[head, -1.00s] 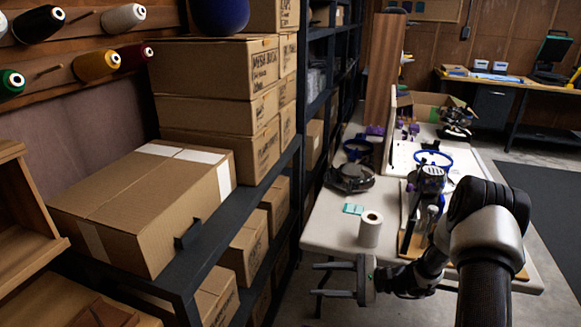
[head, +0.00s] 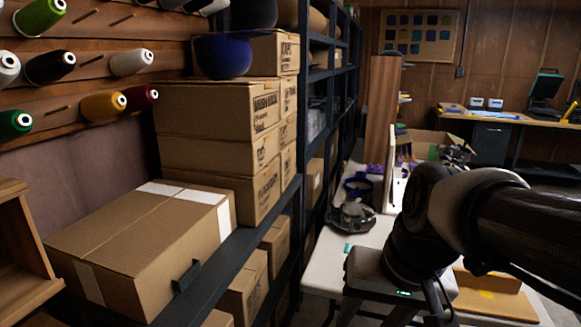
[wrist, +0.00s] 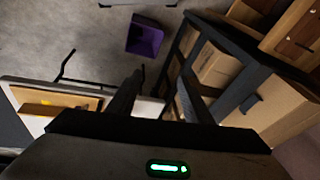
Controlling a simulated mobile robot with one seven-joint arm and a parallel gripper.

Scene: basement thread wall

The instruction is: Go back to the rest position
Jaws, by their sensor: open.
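My gripper (wrist: 160,100) is open, with its two dark fingers apart in the wrist view and nothing seen held between them. In the head view its body (head: 378,275) is over the near part of the white table (head: 318,270), and its fingers point down and are partly out of sight. My arm is bent at the right of the head view and hides much of the table.
Metal shelving with cardboard boxes (head: 140,240) stands close on the left, thread spools (head: 103,105) on the wall above. A black headband-like device (head: 352,217) lies on the table. In the wrist view a purple bin (wrist: 145,36) stands on open floor.

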